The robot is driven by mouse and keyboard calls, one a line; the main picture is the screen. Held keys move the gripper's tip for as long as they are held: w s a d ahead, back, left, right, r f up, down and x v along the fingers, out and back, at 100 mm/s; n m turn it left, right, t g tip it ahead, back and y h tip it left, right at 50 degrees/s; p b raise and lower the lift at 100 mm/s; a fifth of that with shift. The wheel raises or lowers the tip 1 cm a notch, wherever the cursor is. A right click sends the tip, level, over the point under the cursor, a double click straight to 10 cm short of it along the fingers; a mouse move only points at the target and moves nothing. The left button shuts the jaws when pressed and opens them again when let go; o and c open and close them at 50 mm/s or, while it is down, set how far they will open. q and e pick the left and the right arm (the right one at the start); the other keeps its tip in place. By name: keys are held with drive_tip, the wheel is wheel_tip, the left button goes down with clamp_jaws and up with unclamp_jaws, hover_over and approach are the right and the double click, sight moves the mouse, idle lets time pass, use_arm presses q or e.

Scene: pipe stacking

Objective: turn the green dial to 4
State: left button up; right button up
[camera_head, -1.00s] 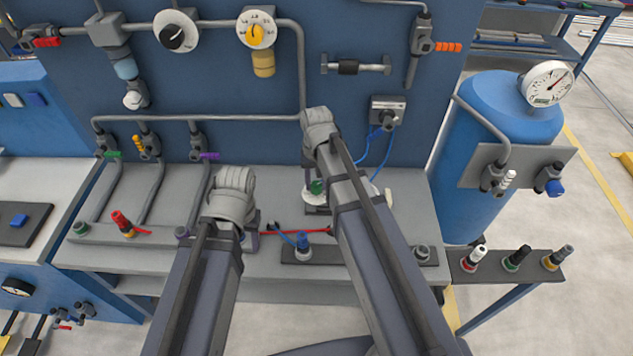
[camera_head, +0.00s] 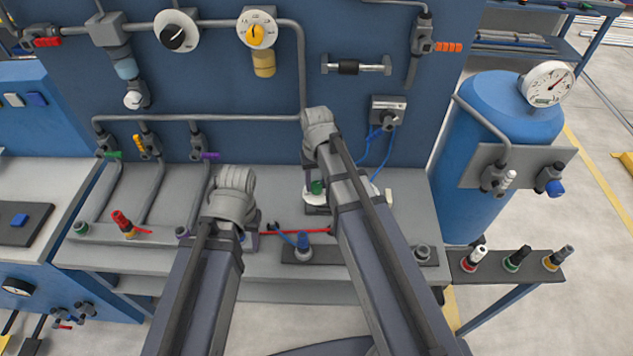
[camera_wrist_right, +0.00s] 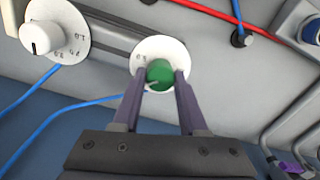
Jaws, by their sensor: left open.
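The green dial (camera_wrist_right: 158,74) is a round green knob on a white disc, with a light mark near its lower left edge. In the right wrist view my right gripper (camera_wrist_right: 160,74) has its two purple fingers on either side of the knob, seemingly touching it. Most of the scale is hidden and the setting cannot be read. In the head view the green dial (camera_head: 317,188) shows below my right wrist, with a purple finger at its left. My left gripper (camera_head: 248,243) is open and empty low over the bench, its fingers mostly hidden by its wrist.
A white dial (camera_wrist_right: 42,37) sits beside the green one, with blue hoses nearby. A red tool (camera_head: 292,232) and a blue-capped fitting (camera_head: 303,246) are between my arms. Black (camera_head: 178,37) and yellow (camera_head: 255,35) dials are on the blue wall panel. A blue tank (camera_head: 478,190) stands right.

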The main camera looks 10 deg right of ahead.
sight(316, 184)
drive_tip(key=o, duration=0.4)
drive_tip(key=shift+r, duration=0.15)
wheel_tip(316, 184, up, 8)
drive_tip(key=p, duration=0.8)
drive_tip(key=shift+f, duration=0.2)
drive_tip(key=shift+f, duration=0.1)
drive_tip(key=s+a+n, duration=0.1)
drive_tip(key=s+a, duration=0.2)
drive_tip(key=s, duration=0.1)
drive_tip(key=s+a+n, duration=0.1)
drive_tip(key=s+a, duration=0.2)
drive_tip(key=s, duration=0.2)
drive_tip(key=s+a+n+h, duration=0.1)
drive_tip(key=s+a+n, duration=0.1)
drive_tip(key=s, duration=0.3)
drive_tip(key=shift+a, duration=0.8)
